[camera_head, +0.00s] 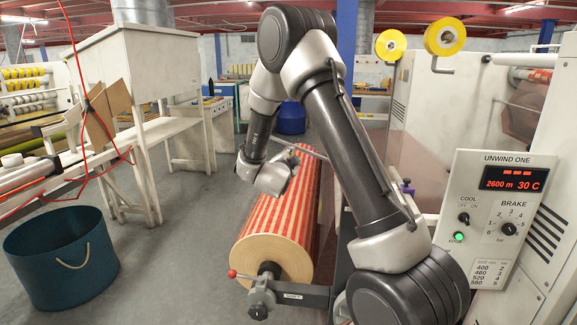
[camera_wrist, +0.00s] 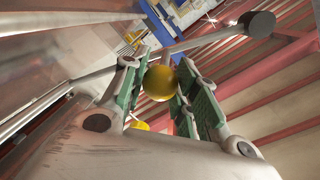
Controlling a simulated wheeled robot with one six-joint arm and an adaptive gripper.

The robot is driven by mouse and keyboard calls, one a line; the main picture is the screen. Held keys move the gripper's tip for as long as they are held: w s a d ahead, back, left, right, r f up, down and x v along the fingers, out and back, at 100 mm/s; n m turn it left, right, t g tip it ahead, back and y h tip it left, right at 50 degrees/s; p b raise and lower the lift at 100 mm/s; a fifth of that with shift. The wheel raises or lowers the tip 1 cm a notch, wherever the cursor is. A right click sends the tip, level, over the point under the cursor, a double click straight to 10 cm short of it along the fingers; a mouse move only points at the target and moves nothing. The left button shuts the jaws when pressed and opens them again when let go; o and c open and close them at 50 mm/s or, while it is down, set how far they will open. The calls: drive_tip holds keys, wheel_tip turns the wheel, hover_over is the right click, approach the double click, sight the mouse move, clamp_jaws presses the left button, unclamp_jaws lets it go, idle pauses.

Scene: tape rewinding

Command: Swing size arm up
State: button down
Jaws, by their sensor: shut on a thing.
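The size arm appears to be the thin grey rod (camera_head: 313,152) above the far part of the red-striped roll in the head view. In the wrist view a grey rod (camera_wrist: 205,40) slopes up to the right to a dark round end (camera_wrist: 258,24). A yellow ball knob (camera_wrist: 159,84) sits by this rod, between the green-padded fingers. My gripper (camera_wrist: 162,62) is shut on the knob. In the head view my wrist hangs over the roll, and the fingertips and knob cannot be made out.
The red-and-cream striped roll (camera_head: 272,232) lies below my arm, with a red-knobbed chuck (camera_head: 262,290) at its near end. The control panel (camera_head: 490,215) stands at right, reading 2600 m and 30 C. A blue bin (camera_head: 62,265) stands at left. Grey floor is clear between.

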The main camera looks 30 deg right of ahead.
drive_tip(key=shift+d+r, duration=0.15)
drive_tip(key=shift+r, duration=0.1)
drive_tip(key=c, duration=1.1)
unclamp_jaws()
drive_tip(key=shift+s, duration=0.1)
drive_tip(key=shift+o, duration=0.2)
drive_tip(key=shift+s, duration=0.1)
drive_tip(key=v, duration=1.1)
drive_tip(key=shift+s+a, duration=0.3)
